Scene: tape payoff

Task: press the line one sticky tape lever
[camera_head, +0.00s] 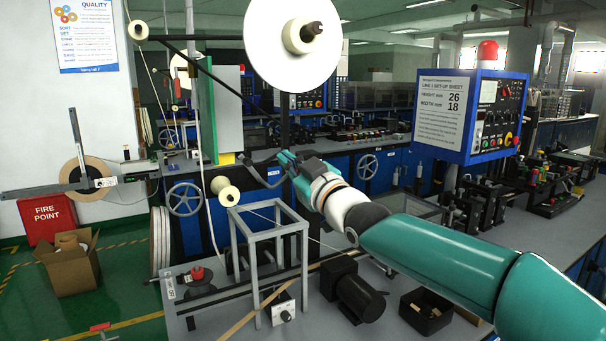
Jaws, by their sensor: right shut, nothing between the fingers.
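My right arm reaches in from the right, and its gripper (252,166) is over the middle of the bench. Its dark fingers look shut and empty, close to a small cream tape roll (226,191) below and left of them. Whether they touch anything is too small to tell. A grey lever-like arm (40,192) with a tape reel (90,179) stands at the left, well apart from the gripper. A red-knobbed part (197,272) sits on the front bench. I cannot tell which part is the line one sticky tape lever. My left gripper is out of view.
A large white reel (270,60) hangs above the gripper. A grey frame (270,225), a black motor (358,295) and a black bin (426,312) stand on the bench under my arm. A blue control panel (470,115) is at right.

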